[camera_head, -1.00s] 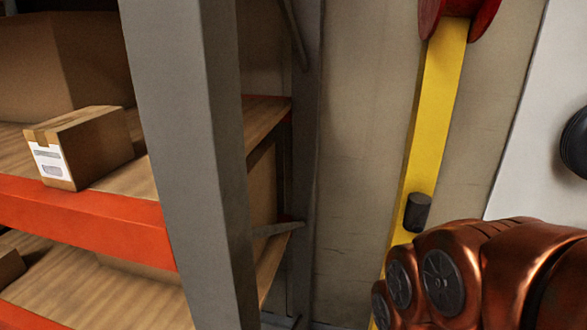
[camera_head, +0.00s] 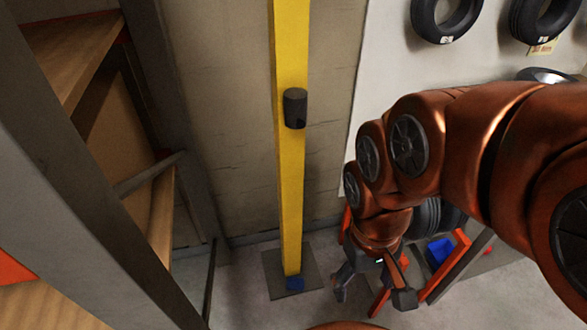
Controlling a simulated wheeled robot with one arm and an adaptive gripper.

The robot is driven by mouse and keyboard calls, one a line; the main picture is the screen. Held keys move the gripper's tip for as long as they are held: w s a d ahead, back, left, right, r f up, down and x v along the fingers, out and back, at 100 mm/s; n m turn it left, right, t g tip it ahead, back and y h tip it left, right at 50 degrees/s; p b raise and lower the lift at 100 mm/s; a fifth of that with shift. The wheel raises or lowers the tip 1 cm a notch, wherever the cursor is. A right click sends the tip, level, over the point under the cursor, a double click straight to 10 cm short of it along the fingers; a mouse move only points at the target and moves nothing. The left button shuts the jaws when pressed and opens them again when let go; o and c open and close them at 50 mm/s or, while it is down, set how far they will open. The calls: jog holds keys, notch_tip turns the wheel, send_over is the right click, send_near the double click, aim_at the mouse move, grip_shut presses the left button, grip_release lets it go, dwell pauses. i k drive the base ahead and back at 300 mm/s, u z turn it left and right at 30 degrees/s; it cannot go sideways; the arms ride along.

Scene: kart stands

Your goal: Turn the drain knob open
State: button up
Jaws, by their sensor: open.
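A yellow post (camera_head: 290,180) stands against the wall on a grey floor plate. A dark cylindrical knob-like part (camera_head: 295,108) sticks out from its upper half. A small blue part (camera_head: 294,283) sits at the post's foot. I cannot tell whether either of these is the drain knob. My gripper (camera_head: 372,297) hangs fingers down at the lower right of the post.
Shelving with a grey upright (camera_head: 85,190) fills the left side. Tyres (camera_head: 446,15) hang on the white panel at upper right. A red-framed stand (camera_head: 446,265) with a blue bin (camera_head: 440,250) is behind my arm. Bare floor shows around the post's base plate (camera_head: 272,268).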

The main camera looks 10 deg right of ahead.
aim_at(300, 124)
jog(key=z, duration=1.6)
jog(key=k, duration=1.2)
jog(key=u, duration=1.75)
